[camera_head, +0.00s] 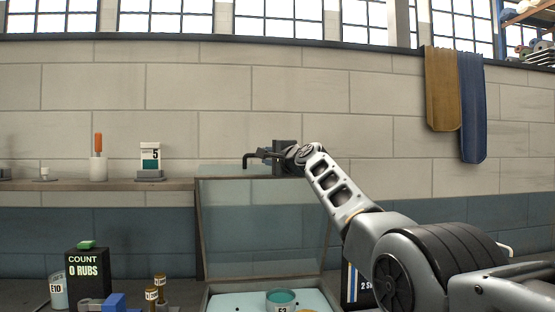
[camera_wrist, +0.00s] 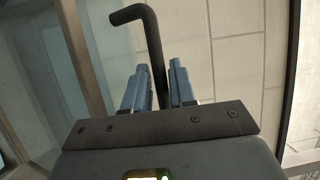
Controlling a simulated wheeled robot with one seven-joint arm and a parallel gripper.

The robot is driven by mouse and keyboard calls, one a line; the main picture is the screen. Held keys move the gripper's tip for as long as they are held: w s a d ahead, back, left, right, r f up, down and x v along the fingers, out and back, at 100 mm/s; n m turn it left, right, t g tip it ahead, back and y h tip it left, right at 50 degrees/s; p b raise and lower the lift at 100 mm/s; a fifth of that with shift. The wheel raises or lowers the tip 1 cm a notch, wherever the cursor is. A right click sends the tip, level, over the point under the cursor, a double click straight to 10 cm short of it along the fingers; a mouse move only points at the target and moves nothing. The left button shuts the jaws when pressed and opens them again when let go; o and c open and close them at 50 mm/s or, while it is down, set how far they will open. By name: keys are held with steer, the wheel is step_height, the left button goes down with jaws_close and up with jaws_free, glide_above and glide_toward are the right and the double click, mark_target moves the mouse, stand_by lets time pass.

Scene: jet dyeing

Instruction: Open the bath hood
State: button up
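The bath hood (camera_head: 262,225) is a clear glass panel in a dark frame. It stands raised, nearly upright, at the back of the pale bath (camera_head: 225,303). A dark bent handle (camera_head: 252,158) sticks out at the hood's top edge. My gripper (camera_head: 282,158) is at that top edge, at the handle. In the wrist view the black handle rod (camera_wrist: 146,25) runs between the two blue-grey fingers of my gripper (camera_wrist: 160,82), which look closed on it. The handle's lower end is hidden by the gripper.
A teal-topped cup (camera_head: 281,301) stands in the bath. A "0 RUBS" counter (camera_head: 87,275) stands at lower left. Towels (camera_head: 442,90) hang at right.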

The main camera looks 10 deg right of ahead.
steer(key=b+v, duration=0.2)
steer(key=v, duration=0.5)
stand_by(0.3)
steer(key=shift+s, duration=0.15)
